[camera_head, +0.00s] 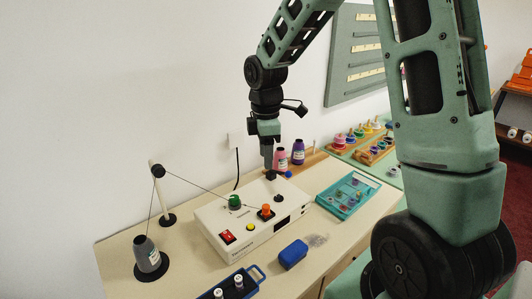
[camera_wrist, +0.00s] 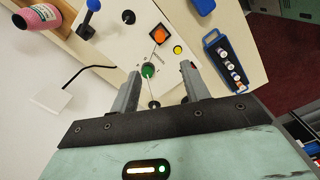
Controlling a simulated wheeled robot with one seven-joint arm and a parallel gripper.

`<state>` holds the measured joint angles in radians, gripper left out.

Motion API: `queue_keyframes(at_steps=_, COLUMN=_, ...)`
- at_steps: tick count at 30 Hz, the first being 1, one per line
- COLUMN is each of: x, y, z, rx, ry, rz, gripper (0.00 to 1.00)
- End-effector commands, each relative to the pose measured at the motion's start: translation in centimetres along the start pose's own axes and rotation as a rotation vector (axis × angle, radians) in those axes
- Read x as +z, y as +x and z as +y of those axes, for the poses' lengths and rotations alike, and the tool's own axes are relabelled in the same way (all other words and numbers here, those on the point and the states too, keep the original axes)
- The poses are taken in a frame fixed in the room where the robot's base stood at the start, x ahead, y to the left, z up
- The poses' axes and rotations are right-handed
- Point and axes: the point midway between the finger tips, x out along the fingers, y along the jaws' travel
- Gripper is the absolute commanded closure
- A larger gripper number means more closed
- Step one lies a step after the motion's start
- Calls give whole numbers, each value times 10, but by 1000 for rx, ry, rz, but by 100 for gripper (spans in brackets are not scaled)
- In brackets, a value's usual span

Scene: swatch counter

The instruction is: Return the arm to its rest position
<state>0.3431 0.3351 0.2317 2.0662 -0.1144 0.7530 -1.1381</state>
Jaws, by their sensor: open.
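My arm reaches over the counter (camera_head: 120,245) from the right in the head view. My gripper (camera_head: 268,165) points down, above the back of a white winder box (camera_head: 225,245). In the wrist view my gripper (camera_wrist: 160,90) shows two grey fingers spread apart with nothing held between them. The box's green knob (camera_wrist: 149,70) shows in the gap between the fingertips, farther off. The fingers appear apart from the box, though the height is hard to judge.
Cone spools, one pink (camera_head: 281,158) and one purple (camera_head: 298,151), stand behind the box. A teal tray (camera_head: 347,194), a blue block (camera_head: 293,254), a blue caddy (camera_head: 232,285) and a grey cone (camera_head: 147,255) surround it. A thread runs from a post (camera_head: 158,190) to the box.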

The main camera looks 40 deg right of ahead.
Motion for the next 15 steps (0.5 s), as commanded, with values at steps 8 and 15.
queue_keyframes(at_steps=8, x=0, y=0, z=0, rx=0, ry=0, rz=0, gripper=54)
queue_keyframes(at_steps=15, x=-24, y=0, z=-21, rx=0, ry=16, rz=8, gripper=54)
